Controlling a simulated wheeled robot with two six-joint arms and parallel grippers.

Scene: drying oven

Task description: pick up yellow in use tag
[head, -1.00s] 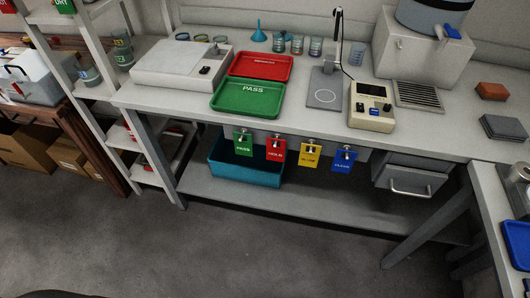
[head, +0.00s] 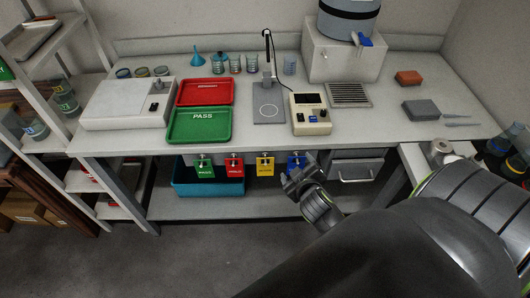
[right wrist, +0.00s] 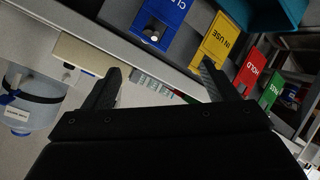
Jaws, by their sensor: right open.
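The yellow IN USE tag (head: 265,168) hangs from a hook under the bench's front edge, between the red HOLD tag (head: 234,166) and the blue tag (head: 296,160). In the right wrist view the yellow tag (right wrist: 215,42) appears beyond the right-hand finger, its lettering readable. My right gripper (head: 298,176) is open with nothing between its fingers. In the head view it is just right of the yellow tag, in front of the blue tag and partly covering it. My left gripper is out of view.
The green PASS tag (head: 204,168) hangs at the left of the row. A teal bin (head: 208,187) stands on the lower shelf beneath the tags. The bench (head: 360,125) is just above them, and a drawer (head: 356,167) is at the right.

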